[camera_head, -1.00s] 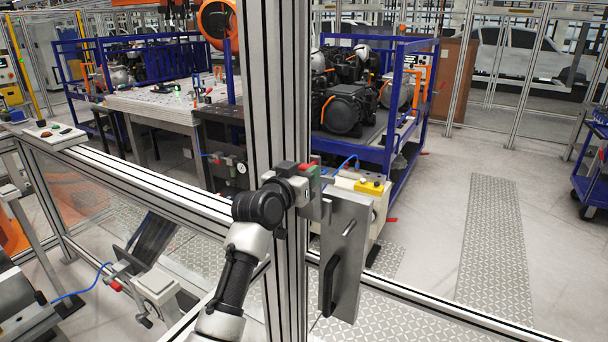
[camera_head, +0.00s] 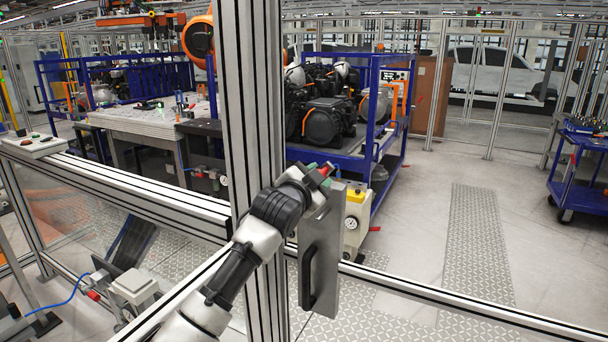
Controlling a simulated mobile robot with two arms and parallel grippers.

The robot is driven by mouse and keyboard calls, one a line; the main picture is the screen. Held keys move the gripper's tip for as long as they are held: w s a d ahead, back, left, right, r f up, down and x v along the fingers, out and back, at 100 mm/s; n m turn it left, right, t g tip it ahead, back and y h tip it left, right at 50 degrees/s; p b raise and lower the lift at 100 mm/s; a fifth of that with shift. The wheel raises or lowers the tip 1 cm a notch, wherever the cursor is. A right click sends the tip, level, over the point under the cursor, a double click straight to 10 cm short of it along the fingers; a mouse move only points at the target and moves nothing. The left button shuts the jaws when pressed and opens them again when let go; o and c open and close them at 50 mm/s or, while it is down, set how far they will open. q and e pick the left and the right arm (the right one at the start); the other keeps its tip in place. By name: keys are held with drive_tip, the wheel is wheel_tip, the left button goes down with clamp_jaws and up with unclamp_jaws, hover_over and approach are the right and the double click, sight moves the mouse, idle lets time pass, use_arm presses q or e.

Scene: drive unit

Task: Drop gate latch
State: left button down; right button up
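The gate latch is a grey metal plate (camera_head: 325,235) with a black pull handle (camera_head: 308,277). It hangs upright on the right side of the tall aluminium post (camera_head: 258,130). My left arm reaches up from the lower left, crossing in front of the post. My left gripper (camera_head: 325,171) is at the top edge of the plate, with red and green parts showing at its end. Its fingertips are small and partly hidden, so I cannot tell whether they grip the latch or just touch it. My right gripper is not in view.
A horizontal fence rail (camera_head: 120,192) runs left from the post, and a low rail (camera_head: 455,305) runs right. Behind the latch stands a pale box with a yellow top (camera_head: 356,212). A blue cart (camera_head: 375,110) holds black machine units.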

use_arm(q)
drive_tip(key=s+d+f+m+b, duration=0.2)
drive_tip(key=d+f+m, duration=0.2)
drive_tip(key=f+m, duration=0.6)
drive_tip(key=shift+f+b, duration=0.15)
drive_tip(key=shift+b, duration=0.25)
drive_tip(key=shift+s+f, duration=0.1)
drive_tip(key=c, duration=0.8)
unclamp_jaws()
drive_tip(key=shift+o, duration=0.2)
drive_tip(key=b+v, duration=0.2)
drive_tip(key=v, duration=0.8)
drive_tip(key=shift+s+a, duration=0.15)
drive_tip(key=shift+s, duration=0.2)
drive_tip(key=shift+f, duration=0.15)
